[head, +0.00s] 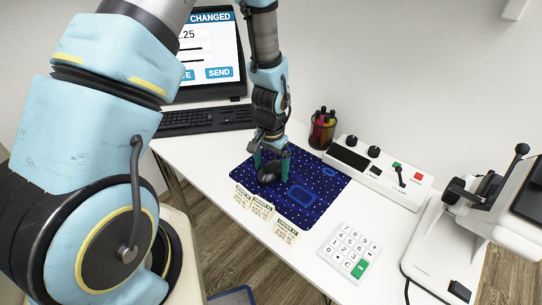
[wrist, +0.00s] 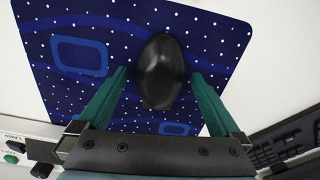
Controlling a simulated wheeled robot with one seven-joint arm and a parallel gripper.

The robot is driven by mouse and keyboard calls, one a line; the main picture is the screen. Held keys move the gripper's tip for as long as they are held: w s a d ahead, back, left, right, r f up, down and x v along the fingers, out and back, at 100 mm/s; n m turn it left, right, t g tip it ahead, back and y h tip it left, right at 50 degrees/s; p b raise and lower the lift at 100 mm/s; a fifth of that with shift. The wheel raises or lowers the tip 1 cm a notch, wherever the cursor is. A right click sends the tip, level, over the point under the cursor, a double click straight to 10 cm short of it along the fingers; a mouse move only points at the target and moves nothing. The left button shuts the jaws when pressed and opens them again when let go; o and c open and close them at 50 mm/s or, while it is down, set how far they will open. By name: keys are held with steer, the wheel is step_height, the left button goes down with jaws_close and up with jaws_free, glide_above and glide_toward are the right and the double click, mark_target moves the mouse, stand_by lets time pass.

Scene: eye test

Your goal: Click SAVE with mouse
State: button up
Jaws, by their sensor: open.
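A black mouse (head: 268,173) sits on a dark blue dotted mouse pad (head: 318,181). It also shows in the wrist view (wrist: 160,72), between my two green fingers. My gripper (head: 271,162) is open and points down, with one finger on each side of the mouse. In the wrist view my gripper (wrist: 160,82) has visible gaps between both fingers and the mouse. A monitor (head: 212,50) at the back shows a "CHANGED" header, a "SEND" button (head: 219,73) and, left of it, a button (head: 186,76) whose label is partly hidden by my arm. No cursor is discernible.
A black keyboard (head: 205,118) lies before the monitor. A pen cup (head: 322,130), a control box with a lever (head: 380,170), a white keypad (head: 349,252) and a white machine (head: 450,240) stand on the right. Small paper notes (head: 286,230) lie along the pad's front edge.

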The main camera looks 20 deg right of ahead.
mark_target(271, 168)
steer(key=shift+f, duration=0.25)
steer(key=shift+c, duration=0.2)
steer(key=c, duration=1.4)
steer(key=o, duration=1.4)
steer(key=shift+o, duration=0.2)
step_height(271, 168, up, 11)
steer(key=b, duration=0.2)
steer(key=shift+f, duration=0.1)
steer(key=a+r+n, duration=0.5)
steer(key=a, duration=0.8)
steer(key=a+r+n+t, duration=0.1)
steer(key=a+r+n, duration=0.3)
steer(key=a, duration=0.9)
steer(key=shift+w+r+n+t, duration=0.3)
steer(key=shift+r+n, duration=0.1)
steer(key=shift+r, duration=0.05)
